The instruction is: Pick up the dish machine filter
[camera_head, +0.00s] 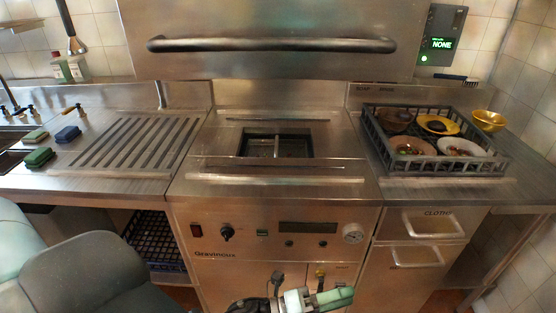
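The dish machine (330,185) stands in the middle under its raised hood. A dark rectangular opening (294,147) lies in its top, with a thin upright metal bar in it. This insert looks like the dish machine filter (276,147), seated in the opening, but its details are too small to be sure.
A dark dish rack (438,168) with bowls and plates stands on the right counter, a yellow bowl (488,119) beside it. Sponges (67,134) lie on the left counter by the ribbed drainboard (135,142). The hood handle (272,45) spans above. The machine's front rim is clear.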

